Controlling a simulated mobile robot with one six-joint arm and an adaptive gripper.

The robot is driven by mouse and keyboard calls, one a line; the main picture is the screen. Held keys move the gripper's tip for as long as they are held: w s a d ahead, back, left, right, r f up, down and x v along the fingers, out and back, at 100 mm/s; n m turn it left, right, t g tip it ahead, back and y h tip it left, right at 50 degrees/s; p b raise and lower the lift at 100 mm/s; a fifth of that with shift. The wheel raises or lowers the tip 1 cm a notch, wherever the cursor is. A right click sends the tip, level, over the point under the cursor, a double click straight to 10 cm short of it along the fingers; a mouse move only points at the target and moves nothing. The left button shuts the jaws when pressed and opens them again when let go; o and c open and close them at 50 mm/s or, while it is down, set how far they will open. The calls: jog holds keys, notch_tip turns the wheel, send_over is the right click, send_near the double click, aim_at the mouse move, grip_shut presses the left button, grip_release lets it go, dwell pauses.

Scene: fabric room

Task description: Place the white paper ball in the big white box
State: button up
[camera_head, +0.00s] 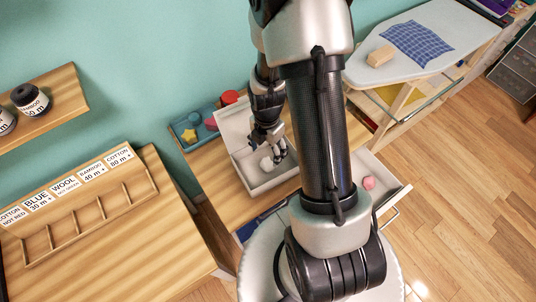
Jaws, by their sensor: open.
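The big white box (258,187) stands on the wooden table in the middle of the view, partly hidden behind my arm. The small white paper ball (265,163) shows inside the box, near its bottom. My gripper (273,156) points down into the box, open, with its fingers right by the ball. I cannot tell whether a finger touches the ball.
A teal tray (180,126) with a yellow star and other small items lies left of the box. A red round item (229,97) is behind it. An open white drawer (388,196) holds a pink ball (369,183). An ironing board (425,62) stands at the right.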

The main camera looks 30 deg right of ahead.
jog(key=s+a+r+m+t, duration=0.15)
jog(key=r+m, duration=0.25)
jog(key=r, duration=0.6)
jog(key=a+r+m+t, duration=0.1)
jog(key=a+r+m, duration=0.3)
jog(key=r, duration=0.6)
jog(key=s+a+r+m+t, duration=0.2)
jog(key=s+a+r+m, duration=0.3)
jog(key=s+r+m, duration=0.7)
jog(key=shift+a+m+p, duration=0.15)
jog(key=shift+m+p, duration=0.3)
jog(key=shift+m, duration=0.35)
jog(key=shift+w, duration=0.1)
